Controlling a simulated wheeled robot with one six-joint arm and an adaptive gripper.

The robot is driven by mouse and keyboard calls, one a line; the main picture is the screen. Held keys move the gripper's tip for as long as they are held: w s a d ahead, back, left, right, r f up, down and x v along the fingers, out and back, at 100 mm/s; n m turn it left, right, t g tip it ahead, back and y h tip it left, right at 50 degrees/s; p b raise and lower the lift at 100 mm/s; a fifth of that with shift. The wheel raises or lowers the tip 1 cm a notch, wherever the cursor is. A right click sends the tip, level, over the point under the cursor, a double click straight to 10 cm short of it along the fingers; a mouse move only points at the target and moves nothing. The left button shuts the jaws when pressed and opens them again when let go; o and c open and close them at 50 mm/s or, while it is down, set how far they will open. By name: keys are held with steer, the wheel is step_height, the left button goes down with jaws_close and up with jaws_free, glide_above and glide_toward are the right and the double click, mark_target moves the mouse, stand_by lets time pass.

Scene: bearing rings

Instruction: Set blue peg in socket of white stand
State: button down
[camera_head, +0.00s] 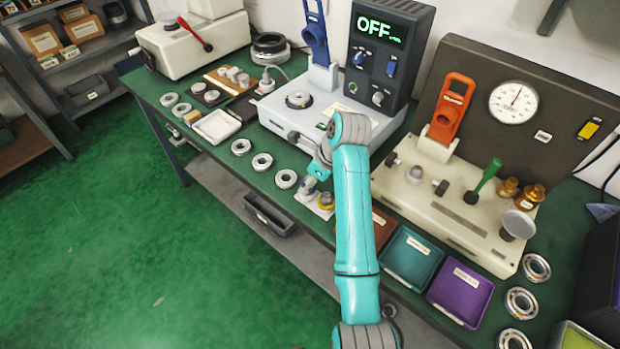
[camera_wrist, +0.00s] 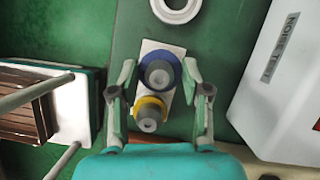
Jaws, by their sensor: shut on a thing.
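The white stand (camera_wrist: 150,45) lies on the green bench top below my gripper in the wrist view; its edge also shows in the head view (camera_head: 308,201). The blue peg (camera_wrist: 159,73), grey with a blue collar, is over the far part of the stand. My gripper (camera_wrist: 159,76) is shut on it, one finger on each side. The lower end of the blue peg is hidden, so I cannot tell whether it is in the socket. A yellow-collared peg (camera_wrist: 150,112) stands at the near part of the stand, and shows in the head view (camera_head: 326,201).
Several metal rings, one of them close by (camera_head: 287,179), lie along the bench left of the stand. A pale machine (camera_head: 335,118) with an OFF display stands behind. Brown, teal (camera_head: 411,257) and purple trays (camera_head: 460,293) are to the right. The bench's front edge is close.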

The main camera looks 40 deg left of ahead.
steer(key=shift+f, duration=0.9)
steer(key=shift+c, duration=2.3)
jaws_free()
steer(key=v, duration=0.7)
steer(key=shift+r, duration=0.3)
